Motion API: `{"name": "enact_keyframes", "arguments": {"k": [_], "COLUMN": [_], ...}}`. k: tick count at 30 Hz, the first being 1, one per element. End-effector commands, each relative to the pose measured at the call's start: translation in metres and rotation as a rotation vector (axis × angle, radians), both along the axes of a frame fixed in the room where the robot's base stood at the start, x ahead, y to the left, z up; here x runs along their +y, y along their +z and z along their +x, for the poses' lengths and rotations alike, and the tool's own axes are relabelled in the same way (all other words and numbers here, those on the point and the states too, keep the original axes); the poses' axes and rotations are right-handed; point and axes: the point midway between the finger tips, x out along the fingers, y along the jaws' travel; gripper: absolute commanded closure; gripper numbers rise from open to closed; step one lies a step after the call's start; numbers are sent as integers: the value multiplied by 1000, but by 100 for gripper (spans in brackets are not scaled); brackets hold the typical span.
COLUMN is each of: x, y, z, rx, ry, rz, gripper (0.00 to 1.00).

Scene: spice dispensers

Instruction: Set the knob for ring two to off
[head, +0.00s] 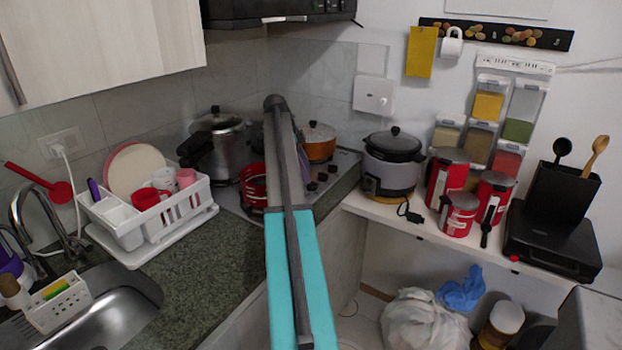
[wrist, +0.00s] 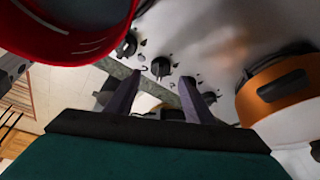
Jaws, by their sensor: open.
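The stove's control knobs show as small dark knobs in a row on the pale hob. In the head view the row of knobs (head: 322,178) lies right of my arm, near the hob's front edge. In the wrist view one knob (wrist: 160,67) shows between my fingertips, and another knob (wrist: 127,45) is to the upper left. More dark knobs show near the right finger. I cannot tell which belongs to ring two, nor read any markings. My gripper (wrist: 161,79) is open and its fingers point toward the knobs; contact is not visible.
A red pot (wrist: 75,30) is close at the upper left in the wrist view, and an orange pot (wrist: 285,88) is close at the right. A steel pressure cooker (head: 222,150) stands at the hob's back left. A rice cooker (head: 391,165) stands on the right shelf.

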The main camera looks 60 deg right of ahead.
Motion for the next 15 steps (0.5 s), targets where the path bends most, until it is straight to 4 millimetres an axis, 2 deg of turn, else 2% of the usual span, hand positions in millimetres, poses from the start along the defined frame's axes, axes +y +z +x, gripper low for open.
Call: {"name": "enact_keyframes", "arguments": {"k": [7, 15], "x": [-5, -8], "y": [-28, -39], "z": [-11, -15], "rx": [0, 0], "ry": [0, -1], "rz": [1, 0], "gripper": [52, 52]}}
